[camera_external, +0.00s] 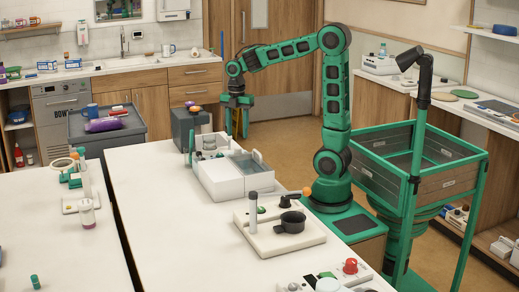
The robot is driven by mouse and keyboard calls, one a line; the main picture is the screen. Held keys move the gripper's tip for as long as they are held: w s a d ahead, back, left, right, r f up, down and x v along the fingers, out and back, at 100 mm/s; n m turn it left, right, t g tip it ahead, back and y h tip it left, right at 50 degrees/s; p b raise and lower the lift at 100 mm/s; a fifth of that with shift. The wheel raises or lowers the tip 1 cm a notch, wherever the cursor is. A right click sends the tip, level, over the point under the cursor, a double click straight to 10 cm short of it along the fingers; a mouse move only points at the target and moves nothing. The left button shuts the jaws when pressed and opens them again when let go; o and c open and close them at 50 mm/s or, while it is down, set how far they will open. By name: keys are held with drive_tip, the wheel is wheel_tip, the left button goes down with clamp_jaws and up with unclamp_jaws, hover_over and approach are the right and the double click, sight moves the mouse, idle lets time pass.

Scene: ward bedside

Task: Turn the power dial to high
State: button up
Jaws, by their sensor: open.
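I cannot tell for sure which part is the power dial. A red knob (350,266) stands on a pale panel at the front edge of the picture. A small orange knob-like part (307,190) shows by the white board with the black pot. Any high mark is too small to read.
The long white table (160,225) has a clear left side. A second white table (60,235) stands left across a narrow gap. A grey cart (125,140) stands behind.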

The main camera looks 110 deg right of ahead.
sight(238, 148)
wheel_tip(238, 148, down, 7)
drive_tip(key=shift+r, duration=0.2)
drive_tip(key=c, duration=1)
